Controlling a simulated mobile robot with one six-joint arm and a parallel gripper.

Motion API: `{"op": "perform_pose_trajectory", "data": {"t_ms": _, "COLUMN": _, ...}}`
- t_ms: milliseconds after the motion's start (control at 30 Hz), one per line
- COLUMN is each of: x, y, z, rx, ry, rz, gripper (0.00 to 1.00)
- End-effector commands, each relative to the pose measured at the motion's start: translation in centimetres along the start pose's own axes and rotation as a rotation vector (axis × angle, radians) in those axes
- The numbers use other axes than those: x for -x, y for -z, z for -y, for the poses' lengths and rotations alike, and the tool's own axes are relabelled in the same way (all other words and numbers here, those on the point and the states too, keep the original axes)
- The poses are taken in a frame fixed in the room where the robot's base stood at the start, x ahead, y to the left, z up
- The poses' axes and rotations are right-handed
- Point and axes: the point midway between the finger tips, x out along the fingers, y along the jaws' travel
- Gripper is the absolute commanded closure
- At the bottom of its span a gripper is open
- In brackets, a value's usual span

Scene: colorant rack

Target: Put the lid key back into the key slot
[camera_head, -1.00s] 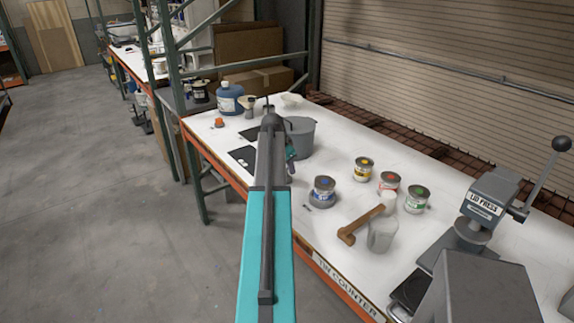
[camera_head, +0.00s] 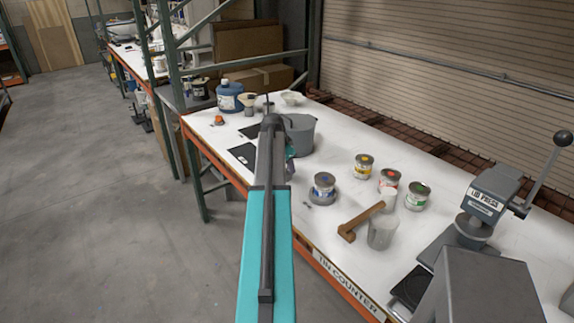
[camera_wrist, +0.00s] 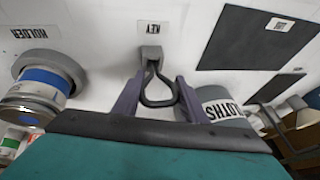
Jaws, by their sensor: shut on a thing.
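The lid key (camera_wrist: 157,101) is a dark wire loop between the two purple fingers of my gripper (camera_wrist: 160,82) in the wrist view. My gripper is shut on it. The narrow end of the loop meets a small grey block, the key slot (camera_wrist: 152,53), beside a label reading KEY. I cannot tell how deep the key sits in the slot.
Dark mats (camera_wrist: 258,40) lie beyond.

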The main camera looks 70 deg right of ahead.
Motion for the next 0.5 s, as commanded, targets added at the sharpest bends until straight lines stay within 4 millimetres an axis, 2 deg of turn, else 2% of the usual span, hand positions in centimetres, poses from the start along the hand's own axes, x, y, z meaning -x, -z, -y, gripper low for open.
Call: {"op": "perform_pose_trajectory", "data": {"t_ms": 500, "x": 0.51, "y": 0.14, "z": 0.03, "rx": -0.001, "ry": -0.004, "rz": 0.004, "gripper": 0.85}}
